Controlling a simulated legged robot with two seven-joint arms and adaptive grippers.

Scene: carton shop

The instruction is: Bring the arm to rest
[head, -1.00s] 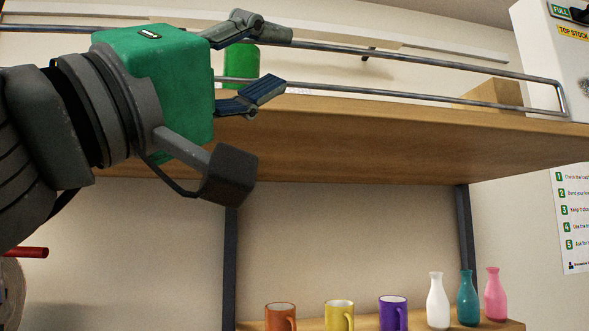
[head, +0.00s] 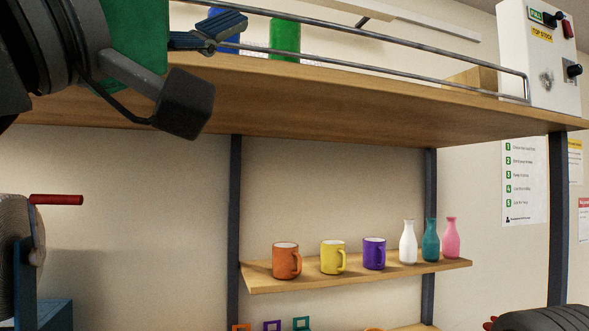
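My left arm comes in at the upper left, and its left gripper (head: 208,32), with a green housing, is partly cut off by the top edge. Nothing is seen held. Behind that finger a blue object (head: 219,14) stands on the upper shelf, partly hidden. A green object (head: 285,38) stands just right of it, apart from the visible finger. My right gripper is not in view.
The upper wooden shelf (head: 400,103) has a metal rail (head: 400,50) along its front. A white control box (head: 540,60) stands at its right end. Below, a small shelf (head: 350,279) holds orange, yellow and purple mugs and three bottles. A red-handled roll (head: 18,255) stands lower left.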

